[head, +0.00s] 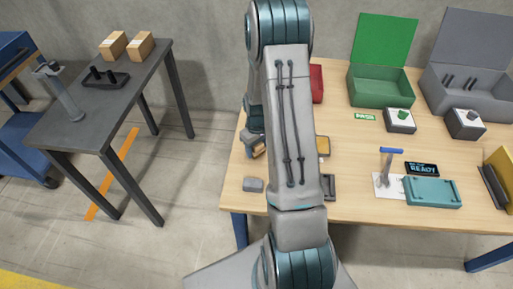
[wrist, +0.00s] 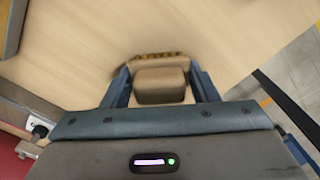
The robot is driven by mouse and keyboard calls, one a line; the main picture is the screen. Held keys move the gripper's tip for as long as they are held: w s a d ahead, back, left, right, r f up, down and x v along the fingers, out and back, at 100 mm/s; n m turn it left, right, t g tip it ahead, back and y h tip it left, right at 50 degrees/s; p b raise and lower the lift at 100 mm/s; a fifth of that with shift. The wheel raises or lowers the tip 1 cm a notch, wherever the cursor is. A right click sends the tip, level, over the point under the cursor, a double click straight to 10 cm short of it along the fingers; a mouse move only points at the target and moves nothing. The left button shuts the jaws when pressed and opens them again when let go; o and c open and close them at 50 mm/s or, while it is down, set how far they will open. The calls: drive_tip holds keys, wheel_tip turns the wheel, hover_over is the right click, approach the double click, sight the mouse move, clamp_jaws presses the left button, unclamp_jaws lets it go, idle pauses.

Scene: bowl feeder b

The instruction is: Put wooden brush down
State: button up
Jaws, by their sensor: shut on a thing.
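The wooden brush (wrist: 160,84) is a brown block with a row of tufts along its far edge in the wrist view. My gripper (wrist: 160,76) is shut on it, with one blue finger at each side. The pale wooden tabletop (wrist: 215,30) lies behind the brush; whether the brush touches it I cannot tell. In the head view a small tan part of the brush (head: 258,150) shows left of my arm, over the left side of the wooden table (head: 350,205). My arm hides much of the gripper there.
A small grey block (head: 252,185) lies near the table's front left edge. A red bin (head: 317,83) stands at the back, partly behind my arm. Right of my arm are a blue-topped lever (head: 389,160), a teal fixture (head: 432,192) and open green (head: 380,92) and grey (head: 465,95) boxes.

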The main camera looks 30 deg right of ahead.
drive_tip(key=shift+f, duration=0.25)
drive_tip(key=o, duration=1.3)
drive_tip(key=shift+c, duration=0.2)
drive_tip(key=shift+r, duration=0.1)
